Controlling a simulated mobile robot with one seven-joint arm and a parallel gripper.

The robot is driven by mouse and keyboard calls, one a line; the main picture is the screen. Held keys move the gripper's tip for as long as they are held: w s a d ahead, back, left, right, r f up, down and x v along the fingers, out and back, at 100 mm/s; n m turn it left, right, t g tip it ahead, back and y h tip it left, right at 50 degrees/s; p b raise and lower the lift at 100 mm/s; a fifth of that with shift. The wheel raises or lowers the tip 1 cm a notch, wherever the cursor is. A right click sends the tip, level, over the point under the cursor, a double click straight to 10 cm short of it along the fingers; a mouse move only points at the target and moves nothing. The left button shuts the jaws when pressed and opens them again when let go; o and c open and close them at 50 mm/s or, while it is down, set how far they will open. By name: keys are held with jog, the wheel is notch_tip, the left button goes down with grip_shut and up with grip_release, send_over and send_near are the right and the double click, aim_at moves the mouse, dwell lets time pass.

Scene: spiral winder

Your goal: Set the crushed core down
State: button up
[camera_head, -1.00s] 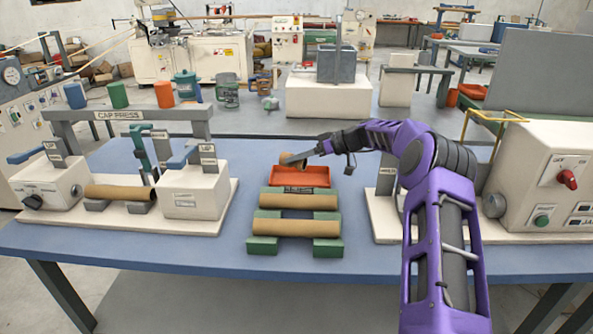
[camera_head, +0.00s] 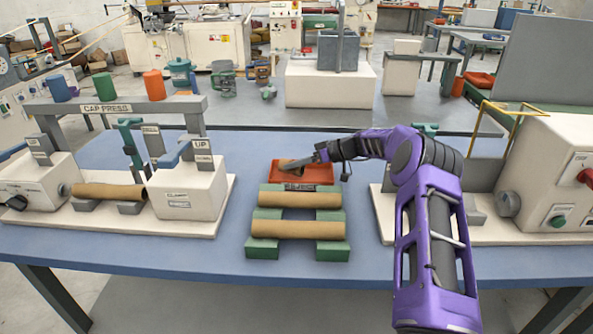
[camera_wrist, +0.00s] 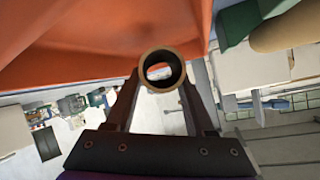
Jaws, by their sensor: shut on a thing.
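A short brown cardboard core (camera_head: 284,164) is in my gripper (camera_head: 299,161), over or inside the red-orange tray (camera_head: 322,176) at the middle of the blue table. In the wrist view the core (camera_wrist: 162,56) shows its round open end between the two fingers of my gripper (camera_wrist: 162,88), which is shut on it. The orange tray (camera_wrist: 70,45) fills the upper left there, close to the core. Whether the core touches the tray floor cannot be told. Any crushed part of the core is not visible.
In front of the tray, two long brown cores (camera_head: 298,229) lie across green rests (camera_head: 262,245). The cap press (camera_head: 110,108) stands at left with another core (camera_head: 108,191) in it. A cream machine (camera_head: 550,170) stands at right. Bare blue table lies either side of the tray.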

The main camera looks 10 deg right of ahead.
aim_at(304, 167)
notch_tip(304, 167, down, 2)
jog(key=shift+f, duration=0.15)
jog(key=o, duration=1.3)
jog(key=v, duration=0.7)
jog(key=shift+d+r, duration=0.2)
jog(key=shift+r, duration=0.1)
